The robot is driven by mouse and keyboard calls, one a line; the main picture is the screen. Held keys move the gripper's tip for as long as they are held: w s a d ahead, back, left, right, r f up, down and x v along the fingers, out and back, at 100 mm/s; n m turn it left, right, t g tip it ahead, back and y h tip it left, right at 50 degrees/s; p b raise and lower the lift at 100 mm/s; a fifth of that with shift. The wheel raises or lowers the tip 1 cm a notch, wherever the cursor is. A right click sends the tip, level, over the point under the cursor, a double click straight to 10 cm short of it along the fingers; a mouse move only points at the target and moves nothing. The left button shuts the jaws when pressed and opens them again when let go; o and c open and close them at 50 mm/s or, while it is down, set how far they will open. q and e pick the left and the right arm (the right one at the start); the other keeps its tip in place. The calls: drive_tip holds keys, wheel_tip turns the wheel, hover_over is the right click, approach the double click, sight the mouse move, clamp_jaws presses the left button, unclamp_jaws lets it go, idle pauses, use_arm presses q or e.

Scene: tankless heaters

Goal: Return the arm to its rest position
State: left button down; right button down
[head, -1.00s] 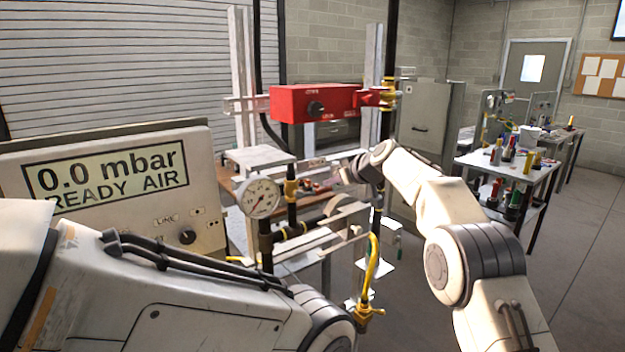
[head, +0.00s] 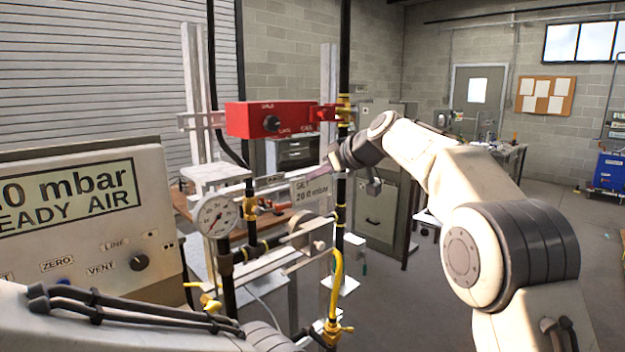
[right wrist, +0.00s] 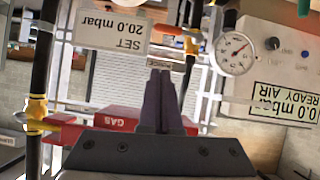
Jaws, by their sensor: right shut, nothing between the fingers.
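My right arm comes in from the right in the head view. Its dark wrist is near the black pipe, and the small right gripper (head: 334,163) is partly hard to make out there. In the right wrist view the dark fingers of the right gripper (right wrist: 160,76) are together with nothing between them. They are in front of the gauge rig, apart from the white tag reading SET 20.0 mbar (right wrist: 113,27). My left arm crosses the lower left of the head view; its gripper is not visible.
A red gas box (head: 268,120) hangs on the rig above a round gauge (head: 216,215). The yellow-handled valve (head: 332,328) is low on the piping. A panel reading 0.0 mbar READY AIR (head: 70,200) stands left. Open floor (head: 560,240) lies right.

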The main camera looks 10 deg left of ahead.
drive_tip(key=s+a+f+m+g+h, duration=0.15)
drive_tip(key=s+f, duration=0.25)
drive_tip(key=s, duration=0.4)
drive_tip(key=s+d+f+g+h, duration=0.15)
drive_tip(key=s+f, duration=0.25)
drive_tip(key=s, duration=0.4)
drive_tip(key=s+a+f+m+g, duration=0.15)
drive_tip(key=s+f, duration=0.25)
drive_tip(key=s, duration=0.4)
drive_tip(key=s+d+f+g+h, duration=0.1)
drive_tip(key=s+d+f, duration=0.3)
drive_tip(key=s, duration=0.4)
drive_tip(key=s+d+f+g+h+p, duration=0.1)
drive_tip(key=s+d+f+h, duration=0.1)
drive_tip(key=s+d+f, duration=0.2)
drive_tip(key=s+d+f+g+h, duration=0.1)
drive_tip(key=s+d+f, duration=0.3)
drive_tip(key=s, duration=0.7)
drive_tip(key=shift+s+d+f+g+h, duration=0.3)
drive_tip(key=shift+d+f+g+h, duration=0.05)
drive_tip(key=shift+f+h, duration=0.05)
